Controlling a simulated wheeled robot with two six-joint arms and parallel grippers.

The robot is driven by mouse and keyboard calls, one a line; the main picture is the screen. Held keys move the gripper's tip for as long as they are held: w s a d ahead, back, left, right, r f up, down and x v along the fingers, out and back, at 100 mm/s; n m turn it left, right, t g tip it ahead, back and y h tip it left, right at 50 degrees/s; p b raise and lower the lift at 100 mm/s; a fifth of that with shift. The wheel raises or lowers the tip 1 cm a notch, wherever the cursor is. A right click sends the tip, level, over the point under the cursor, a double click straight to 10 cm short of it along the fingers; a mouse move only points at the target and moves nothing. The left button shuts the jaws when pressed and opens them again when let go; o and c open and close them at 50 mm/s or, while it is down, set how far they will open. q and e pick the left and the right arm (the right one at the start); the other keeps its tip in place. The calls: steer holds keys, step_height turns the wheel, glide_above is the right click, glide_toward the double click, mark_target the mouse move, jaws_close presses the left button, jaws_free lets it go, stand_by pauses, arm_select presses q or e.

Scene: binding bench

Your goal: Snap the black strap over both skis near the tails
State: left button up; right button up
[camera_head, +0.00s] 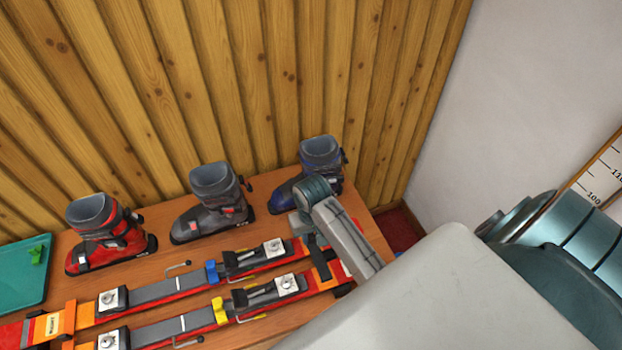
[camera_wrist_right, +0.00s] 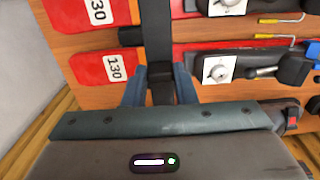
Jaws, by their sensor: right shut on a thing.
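Two red-and-black skis lie side by side on the bench, the back ski (camera_head: 190,285) and the front ski (camera_head: 185,322). Their red ends, marked 130, show in the right wrist view (camera_wrist_right: 103,68). The black strap (camera_wrist_right: 157,35) runs across both skis near these ends, and a dark piece of it shows in the head view (camera_head: 319,262). My right gripper (camera_wrist_right: 160,86) is shut on the strap's near end, beside the near ski. Whether the strap is fastened cannot be told. My left gripper is not in view.
Red (camera_head: 110,240), grey (camera_head: 212,205) and blue (camera_head: 290,190) boots stand behind the skis along the wooden wall. A teal tray (camera_head: 22,285) lies at the left. Bindings and brake arms stick up from the skis. My right arm covers the bench's right side.

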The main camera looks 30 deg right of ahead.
mark_target(311, 244)
steer(key=shift+s+a, duration=0.1)
steer(key=shift+s, duration=0.05)
steer(key=shift+s+a+f, duration=0.1)
steer(key=shift+f, duration=0.05)
steer(key=shift+s+a+f, duration=0.1)
steer(key=shift+s+f, duration=0.05)
steer(key=shift+f, duration=0.5)
step_height(311, 244, down, 3)
steer(key=shift+r, duration=0.15)
steer(key=shift+f, duration=0.85)
arm_select(q)
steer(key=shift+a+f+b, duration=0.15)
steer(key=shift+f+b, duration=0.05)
steer(key=shift+b, duration=0.1)
arm_select(e)
steer(key=shift+f, duration=0.3)
